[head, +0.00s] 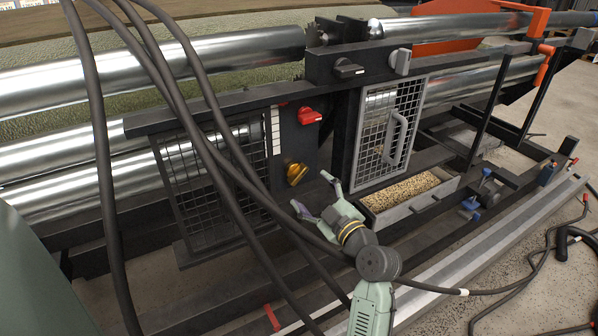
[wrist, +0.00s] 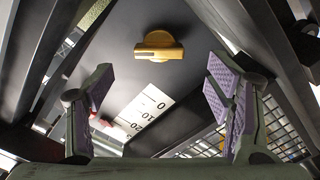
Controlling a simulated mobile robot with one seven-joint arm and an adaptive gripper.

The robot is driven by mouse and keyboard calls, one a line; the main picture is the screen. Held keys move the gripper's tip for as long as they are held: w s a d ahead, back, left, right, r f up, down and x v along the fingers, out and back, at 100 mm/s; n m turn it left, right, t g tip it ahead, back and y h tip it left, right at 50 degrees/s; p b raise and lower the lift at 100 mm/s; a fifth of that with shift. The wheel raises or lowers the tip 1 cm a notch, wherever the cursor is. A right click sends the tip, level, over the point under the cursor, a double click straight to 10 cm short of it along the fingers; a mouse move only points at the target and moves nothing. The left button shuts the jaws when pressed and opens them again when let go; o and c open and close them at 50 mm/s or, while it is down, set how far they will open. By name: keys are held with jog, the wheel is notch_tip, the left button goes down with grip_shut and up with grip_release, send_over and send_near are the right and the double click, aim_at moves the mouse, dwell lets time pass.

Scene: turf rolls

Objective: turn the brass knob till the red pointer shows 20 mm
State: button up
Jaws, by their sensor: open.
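The brass knob (head: 296,174) sits on the dark panel between the two mesh doors. In the wrist view the knob (wrist: 159,47) shows a raised bar lying nearly level. My gripper (head: 312,192) is open just in front of the panel, close to the knob. In the wrist view its purple-padded fingers (wrist: 160,85) are spread, empty, with the knob ahead between and beyond them. A white scale (head: 275,132) stands left of the panel's knobs; in the wrist view the scale (wrist: 143,118) shows 0 and 20. I cannot make out the red pointer's reading.
A red knob (head: 309,115) sits above the brass one. A mesh door with a grey handle (head: 397,138) stands right, over a tray of grains (head: 440,193). Another mesh door (head: 205,185) stands left. Dark cables hang across the head view.

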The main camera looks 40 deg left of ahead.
aim_at(300, 178)
jog(key=p+x, duration=0.2)
jog(key=x, duration=0.6)
jog(key=c, duration=1.2)
jog(key=shift+o, duration=0.2)
jog(key=shift+m, duration=0.4)
